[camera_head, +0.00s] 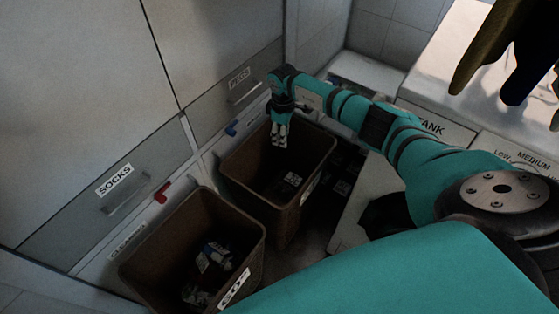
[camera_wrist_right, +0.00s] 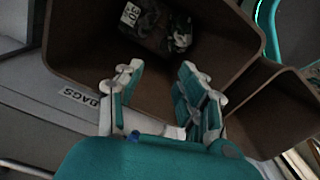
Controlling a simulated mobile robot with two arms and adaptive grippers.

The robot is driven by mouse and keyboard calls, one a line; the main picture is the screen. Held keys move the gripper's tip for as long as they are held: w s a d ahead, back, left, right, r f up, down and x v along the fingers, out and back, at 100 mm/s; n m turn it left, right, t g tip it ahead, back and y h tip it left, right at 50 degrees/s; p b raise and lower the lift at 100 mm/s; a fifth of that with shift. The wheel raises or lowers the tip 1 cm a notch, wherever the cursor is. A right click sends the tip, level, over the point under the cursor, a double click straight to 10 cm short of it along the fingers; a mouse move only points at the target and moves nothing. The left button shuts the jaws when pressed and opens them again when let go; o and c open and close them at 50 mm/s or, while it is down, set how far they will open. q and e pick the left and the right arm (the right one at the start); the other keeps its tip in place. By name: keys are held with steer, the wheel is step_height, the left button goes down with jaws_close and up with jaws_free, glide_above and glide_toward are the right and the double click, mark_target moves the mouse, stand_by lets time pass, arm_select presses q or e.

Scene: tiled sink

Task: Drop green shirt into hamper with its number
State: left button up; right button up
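Two brown hampers stand side by side in the head view. The near hamper (camera_head: 192,222) has a white tag that seems to read 60. The far hamper (camera_head: 262,192) has a tag seen edge-on that I cannot read. My right gripper (camera_head: 279,142) points down over the far hamper's back rim. In the right wrist view my right gripper (camera_wrist_right: 160,92) is open, with nothing between its fingers. A folded green camouflage garment (camera_wrist_right: 160,30) with a 30 tag lies on the hamper's bottom, apart from the fingers. My left gripper is not in view.
Drawers marked SOCKS (camera_head: 115,180) and PEGS (camera_head: 240,73) line the left wall. Red (camera_head: 162,192) and blue (camera_head: 232,128) hooks or handles stick out above the hampers. A white counter marked TANK (camera_head: 431,127) is at right. Dark yellow cloth (camera_head: 492,45) hangs top right.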

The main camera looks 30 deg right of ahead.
step_height(320, 180, up, 12)
steer(key=shift+f, duration=0.2)
stand_by(0.4)
